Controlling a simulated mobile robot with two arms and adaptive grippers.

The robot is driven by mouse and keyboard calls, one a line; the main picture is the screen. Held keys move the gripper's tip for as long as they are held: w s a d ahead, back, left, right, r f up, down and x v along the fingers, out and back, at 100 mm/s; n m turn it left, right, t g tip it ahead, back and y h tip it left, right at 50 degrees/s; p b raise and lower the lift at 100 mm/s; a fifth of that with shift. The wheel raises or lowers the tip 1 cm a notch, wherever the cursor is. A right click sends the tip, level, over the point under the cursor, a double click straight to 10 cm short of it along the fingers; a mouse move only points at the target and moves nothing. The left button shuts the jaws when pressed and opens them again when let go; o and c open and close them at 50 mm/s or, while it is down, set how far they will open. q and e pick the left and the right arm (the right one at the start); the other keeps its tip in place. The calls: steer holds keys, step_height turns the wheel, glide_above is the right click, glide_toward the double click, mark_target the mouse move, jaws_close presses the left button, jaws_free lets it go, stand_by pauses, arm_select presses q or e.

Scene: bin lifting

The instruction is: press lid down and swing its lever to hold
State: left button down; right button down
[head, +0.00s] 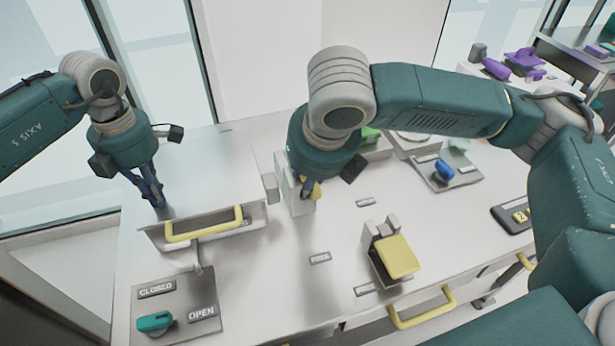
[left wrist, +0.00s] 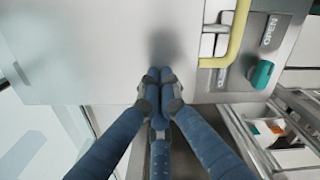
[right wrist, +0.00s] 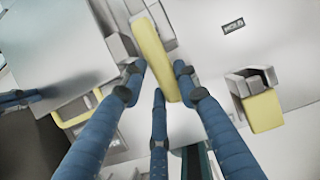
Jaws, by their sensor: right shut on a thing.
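The lid, a flat grey metal plate (head: 195,172) with a yellow handle (head: 205,226) at its front, lies at the left of the bench. It also fills the upper left of the left wrist view (left wrist: 85,50). My left gripper (head: 157,203) points down with its fingertips together on or just above the lid, near its left front. In the left wrist view its fingers (left wrist: 160,75) meet and hold nothing. The lever is a yellow bar (right wrist: 152,52) on a grey bracket right of the lid. My right gripper (right wrist: 158,80) is closed around it; in the head view the wrist hides most of it.
A teal knob (head: 154,322) sits on a plate marked CLOSED and OPEN at the front left. A second yellow-topped lever (head: 398,257) stands right of centre, with a yellow handle (head: 422,306) below it. A blue knob (head: 444,170) lies further back. The bench between is clear.

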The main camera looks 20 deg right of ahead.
steer(key=w+d+n+g+y, duration=0.1)
steer(key=d+n+y, duration=0.2)
steer(key=d+n, duration=0.2)
steer(key=shift+w+d+n, duration=0.4)
steer(key=shift+n, duration=1.5)
steer(key=c, duration=1.3)
jaws_free()
steer(key=v, duration=1.2)
steer(key=shift+w+r, duration=0.1)
